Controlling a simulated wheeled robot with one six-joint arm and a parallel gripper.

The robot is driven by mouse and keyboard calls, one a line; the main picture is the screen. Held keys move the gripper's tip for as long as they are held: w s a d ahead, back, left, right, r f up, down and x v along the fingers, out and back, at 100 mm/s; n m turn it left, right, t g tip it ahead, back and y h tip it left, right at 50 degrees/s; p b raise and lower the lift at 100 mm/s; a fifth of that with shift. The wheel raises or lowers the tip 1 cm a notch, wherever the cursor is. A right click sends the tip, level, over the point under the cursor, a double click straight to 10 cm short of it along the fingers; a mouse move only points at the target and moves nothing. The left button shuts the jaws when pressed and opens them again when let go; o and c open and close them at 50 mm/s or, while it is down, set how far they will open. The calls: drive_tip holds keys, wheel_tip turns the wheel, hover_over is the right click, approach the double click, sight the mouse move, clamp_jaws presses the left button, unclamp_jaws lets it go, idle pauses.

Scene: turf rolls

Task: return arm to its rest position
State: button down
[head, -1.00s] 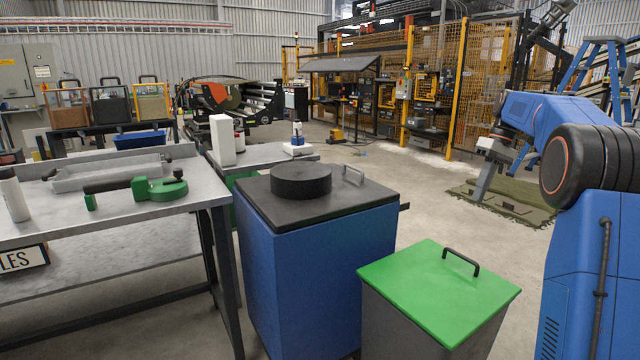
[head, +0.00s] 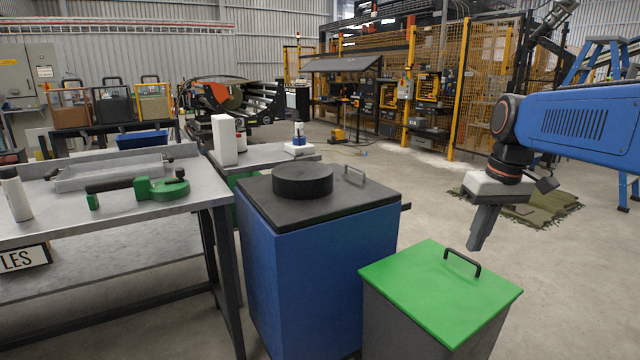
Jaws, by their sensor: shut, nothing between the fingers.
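My gripper (head: 476,243) hangs at the end of my blue arm on the right of the head view. It points down, tilted slightly, just above or behind the back edge of the green-lidded bin (head: 410,283); whether it is over the lid or beyond it I cannot tell. Its fingers are together and hold nothing. The bin's dark handle (head: 462,262) is close below the fingertips in the picture.
A blue bin (head: 315,275) with a black lid stands left of the green-lidded one. A metal workbench (head: 150,215) with a green tool (head: 160,189) is at left. A green mat (head: 545,207) lies on open floor behind my gripper.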

drive_tip(key=s+a+f+m+t, duration=0.1)
drive_tip(key=s+a+f, duration=0.1)
drive_tip(key=s+f, duration=0.5)
drive_tip(key=s+a+f+t+h, duration=0.1)
drive_tip(key=s+a+f+t, duration=0.1)
drive_tip(key=s+f, duration=0.5)
drive_tip(key=s, duration=0.6)
drive_tip(key=shift+f+m, duration=0.2)
drive_tip(key=shift+m, duration=0.2)
